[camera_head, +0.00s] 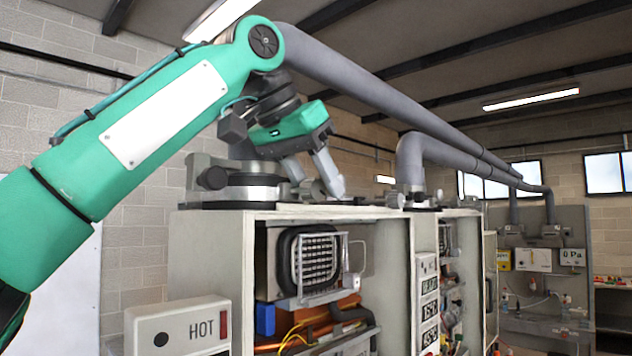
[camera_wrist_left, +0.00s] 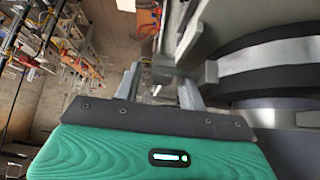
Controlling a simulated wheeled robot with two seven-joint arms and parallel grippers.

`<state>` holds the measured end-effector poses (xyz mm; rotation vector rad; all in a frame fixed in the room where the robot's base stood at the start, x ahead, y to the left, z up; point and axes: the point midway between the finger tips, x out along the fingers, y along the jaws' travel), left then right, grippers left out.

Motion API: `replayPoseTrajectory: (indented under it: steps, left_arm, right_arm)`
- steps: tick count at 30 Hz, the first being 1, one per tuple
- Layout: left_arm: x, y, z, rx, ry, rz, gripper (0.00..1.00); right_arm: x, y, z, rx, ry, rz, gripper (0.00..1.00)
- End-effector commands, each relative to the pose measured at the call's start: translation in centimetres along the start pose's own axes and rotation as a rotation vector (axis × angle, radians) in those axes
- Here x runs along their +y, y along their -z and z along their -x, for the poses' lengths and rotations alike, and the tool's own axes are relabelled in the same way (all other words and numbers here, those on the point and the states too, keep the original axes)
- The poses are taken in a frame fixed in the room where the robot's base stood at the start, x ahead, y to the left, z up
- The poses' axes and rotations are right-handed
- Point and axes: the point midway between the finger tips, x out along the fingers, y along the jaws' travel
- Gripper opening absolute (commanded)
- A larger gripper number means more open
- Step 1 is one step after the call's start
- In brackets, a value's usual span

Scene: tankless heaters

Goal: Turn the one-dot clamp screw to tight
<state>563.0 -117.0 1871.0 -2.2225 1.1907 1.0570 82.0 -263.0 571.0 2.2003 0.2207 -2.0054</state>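A grey clamp collar (camera_head: 240,193) sits on top of the nearest heater cabinet, at the foot of the flue. A small grey fitting (camera_head: 312,188) at its right side may be the clamp screw, but I cannot make out any dot. My left gripper (camera_head: 320,188) reaches down beside the clamp's right side, fingers apart. In the left wrist view, the gripper (camera_wrist_left: 160,84) shows two separate fingers, with a grey clamp part (camera_wrist_left: 166,70) just beyond them near the right finger. I cannot tell whether they touch it. My right gripper is not in view.
The open heater cabinet (camera_head: 205,250) stands below, with a HOT panel (camera_head: 180,326) at its front left. A second heater (camera_head: 470,260) stands to the right. The large grey flue pipe (camera_head: 350,75) runs behind my arm.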

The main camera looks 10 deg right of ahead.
Motion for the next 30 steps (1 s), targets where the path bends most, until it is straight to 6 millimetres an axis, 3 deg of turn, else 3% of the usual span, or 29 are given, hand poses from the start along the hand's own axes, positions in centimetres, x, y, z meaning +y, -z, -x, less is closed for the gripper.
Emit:
replayPoseTrajectory:
  steps: [8, 13, 24, 30]
  left_arm:
    - [0.1, -0.1, -0.1, -0.004, -0.001, -0.001, 0.42]
    - [0.1, -0.1, 1.1, -0.002, 0.000, 0.000, 0.42]
    - [0.1, 0.1, 9.4, -0.001, -0.001, 0.001, 0.42]
    - [0.0, 0.1, 12.5, -0.003, -0.001, 0.000, 0.42]
  right_arm:
    - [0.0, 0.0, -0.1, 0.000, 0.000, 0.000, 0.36]
    - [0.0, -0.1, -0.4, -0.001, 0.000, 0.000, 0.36]
    - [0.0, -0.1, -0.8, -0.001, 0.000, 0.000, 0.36]
    - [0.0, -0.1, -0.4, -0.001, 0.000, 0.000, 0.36]
